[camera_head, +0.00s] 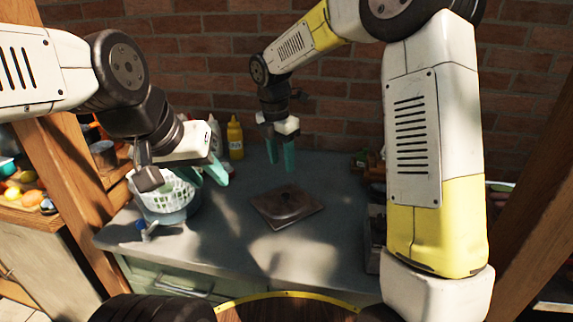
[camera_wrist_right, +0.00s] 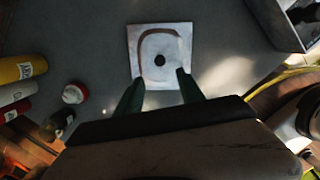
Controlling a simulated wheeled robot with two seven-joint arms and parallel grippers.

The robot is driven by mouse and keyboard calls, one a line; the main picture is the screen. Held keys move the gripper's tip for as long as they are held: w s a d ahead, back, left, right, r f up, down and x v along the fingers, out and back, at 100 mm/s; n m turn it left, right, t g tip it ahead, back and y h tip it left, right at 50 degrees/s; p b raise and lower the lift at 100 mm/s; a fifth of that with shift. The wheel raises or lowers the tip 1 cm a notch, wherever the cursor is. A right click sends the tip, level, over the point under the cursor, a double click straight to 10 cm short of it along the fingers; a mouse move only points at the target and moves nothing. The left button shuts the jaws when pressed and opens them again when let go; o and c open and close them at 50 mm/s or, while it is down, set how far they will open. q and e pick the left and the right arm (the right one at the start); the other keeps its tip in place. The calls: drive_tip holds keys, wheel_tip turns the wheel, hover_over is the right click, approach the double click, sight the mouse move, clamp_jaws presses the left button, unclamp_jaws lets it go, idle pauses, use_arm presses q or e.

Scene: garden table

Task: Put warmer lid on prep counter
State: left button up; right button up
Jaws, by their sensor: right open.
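The warmer lid (camera_head: 287,205) is a flat, square, dark metal piece with a raised middle. It lies on the grey prep counter (camera_head: 235,235), right of the white basket. In the right wrist view the lid (camera_wrist_right: 160,40) is ahead of the fingers, with a dark knob or hole at its middle. My right gripper (camera_head: 281,157) is open and empty, above and behind the lid. Its two green fingers (camera_wrist_right: 160,92) point toward the lid's near edge, apart from each other. My left gripper (camera_head: 218,172) is over the white basket; its green fingers overlap in view.
A white basket (camera_head: 165,190) stands in a bowl at the counter's left. A yellow bottle (camera_head: 235,138) and other bottles stand at the back by the brick wall. A dark container (camera_head: 375,235) is at the right edge. The counter around the lid is clear.

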drive_tip(key=s+d+r+m+t+y, duration=0.1)
drive_tip(key=s+d+r+m+t, duration=0.1)
drive_tip(key=s+d+r+m, duration=0.9)
drive_tip(key=s+d+f+m+t+y, duration=0.1)
drive_tip(key=s+d+m+t+y, duration=0.1)
drive_tip(key=s+m, duration=1)
drive_tip(key=d+m+t, duration=0.1)
drive_tip(key=d+m, duration=0.1)
drive_tip(key=m, duration=0.1)
drive_tip(key=shift+s+d, duration=0.2)
drive_tip(key=shift+d, duration=0.15)
